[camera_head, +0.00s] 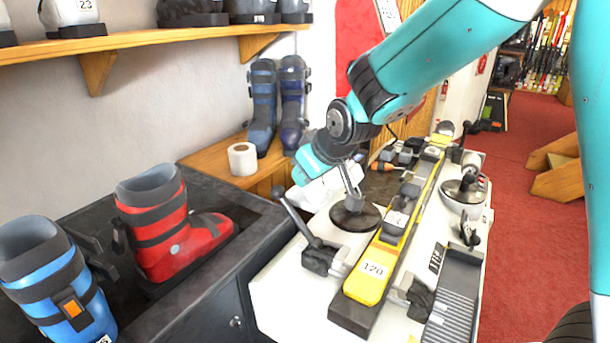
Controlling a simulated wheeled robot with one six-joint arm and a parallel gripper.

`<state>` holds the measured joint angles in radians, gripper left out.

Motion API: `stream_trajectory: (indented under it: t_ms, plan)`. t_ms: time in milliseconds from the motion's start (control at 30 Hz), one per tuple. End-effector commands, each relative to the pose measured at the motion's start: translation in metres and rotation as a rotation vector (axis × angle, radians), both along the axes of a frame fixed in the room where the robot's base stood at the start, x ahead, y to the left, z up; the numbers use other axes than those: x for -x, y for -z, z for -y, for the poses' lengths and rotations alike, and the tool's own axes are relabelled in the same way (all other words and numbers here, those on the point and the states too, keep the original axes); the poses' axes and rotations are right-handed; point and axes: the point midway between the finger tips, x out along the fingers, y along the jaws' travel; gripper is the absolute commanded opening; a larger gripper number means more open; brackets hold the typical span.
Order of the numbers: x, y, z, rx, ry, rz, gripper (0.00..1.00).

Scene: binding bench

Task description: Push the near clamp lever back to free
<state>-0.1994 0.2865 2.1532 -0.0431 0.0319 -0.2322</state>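The near clamp (322,258) is a dark block at the left side of the yellow ski, close to the bench's front end. Its black lever (298,221) tilts up and to the left, ending in a knob over the bench's left edge. My gripper (352,203) points down above the bench, to the right of the lever knob and apart from it, over a dark round dish. Its grey fingers are small and partly merge with the dish, so their opening is unclear. The yellow ski (369,283), labelled 120, lies lengthwise along the bench.
The dark round dish (342,222) stands just behind the near clamp. Another dish (461,203) and a dark clamp (421,297) lie right of the ski. A red boot (165,236) and a blue boot (45,275) stand on the dark cabinet at left.

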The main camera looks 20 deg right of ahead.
Motion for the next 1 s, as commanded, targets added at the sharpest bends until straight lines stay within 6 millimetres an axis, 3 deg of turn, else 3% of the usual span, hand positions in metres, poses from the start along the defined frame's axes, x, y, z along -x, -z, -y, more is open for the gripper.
stream_trajectory:
  t_ms: [33, 167, 400, 533, 767, 1000]
  plan:
    - [0.0, 0.001, 0.002, -0.036, 0.04, -0.01, 0.27]
    - [0.0, 0.003, 0.009, -0.24, 0.259, -0.067, 0.0]
    - [0.002, 0.004, 0.022, -0.745, 0.796, -0.238, 0.0]
    - [0.003, 0.003, 0.026, -0.936, 1.001, -0.315, 0.0]
    - [0.001, 0.006, 0.026, -1.052, 1.129, -0.371, 0.0]
    - [-0.021, 0.032, 0.013, -1.048, 1.129, -0.374, 0.0]
